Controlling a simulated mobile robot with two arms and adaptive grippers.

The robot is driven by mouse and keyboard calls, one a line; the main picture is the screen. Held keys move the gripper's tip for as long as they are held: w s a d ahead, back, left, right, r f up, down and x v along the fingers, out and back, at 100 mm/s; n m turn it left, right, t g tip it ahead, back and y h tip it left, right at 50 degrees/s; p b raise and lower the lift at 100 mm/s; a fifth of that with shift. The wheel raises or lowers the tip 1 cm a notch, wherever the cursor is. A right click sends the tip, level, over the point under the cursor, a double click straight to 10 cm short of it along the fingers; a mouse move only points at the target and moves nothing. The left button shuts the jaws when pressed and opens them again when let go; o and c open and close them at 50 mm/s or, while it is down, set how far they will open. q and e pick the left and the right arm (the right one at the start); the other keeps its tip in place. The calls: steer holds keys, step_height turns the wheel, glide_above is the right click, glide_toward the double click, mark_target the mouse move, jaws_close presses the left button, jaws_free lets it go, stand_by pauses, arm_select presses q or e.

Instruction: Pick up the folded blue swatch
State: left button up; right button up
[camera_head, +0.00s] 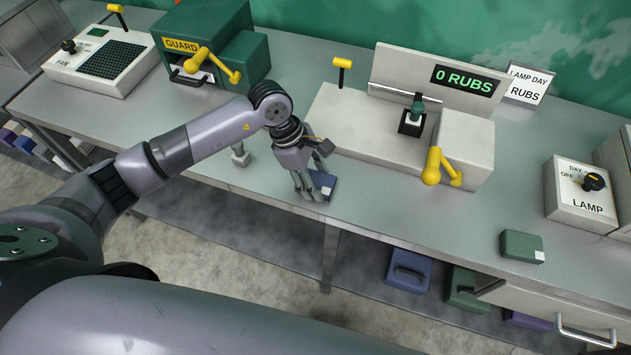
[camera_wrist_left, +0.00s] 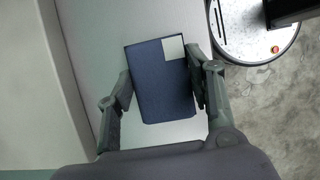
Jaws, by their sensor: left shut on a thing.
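The folded blue swatch (camera_head: 325,184) lies at the front part of the grey worktop, below the rubbing machine in the head view. It is a dark blue block with a pale square at one corner. My left gripper (camera_head: 314,191) reaches down to it and partly hides it. In the left wrist view the swatch (camera_wrist_left: 162,88) sits between the two fingers of my left gripper (camera_wrist_left: 163,92), which are shut on it from both sides. I cannot tell whether it is clear of the worktop. My right gripper is not in view.
The rubbing machine (camera_head: 350,115) with its yellow handles stands just behind. A folded green swatch (camera_head: 521,246) lies to the right, near the lamp box (camera_head: 580,196). A green guard box (camera_head: 245,60) stands at the back left. The worktop (camera_head: 400,215) is bare between the blue and green swatches.

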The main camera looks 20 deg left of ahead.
arm_select(q)
steer(key=c, duration=0.5)
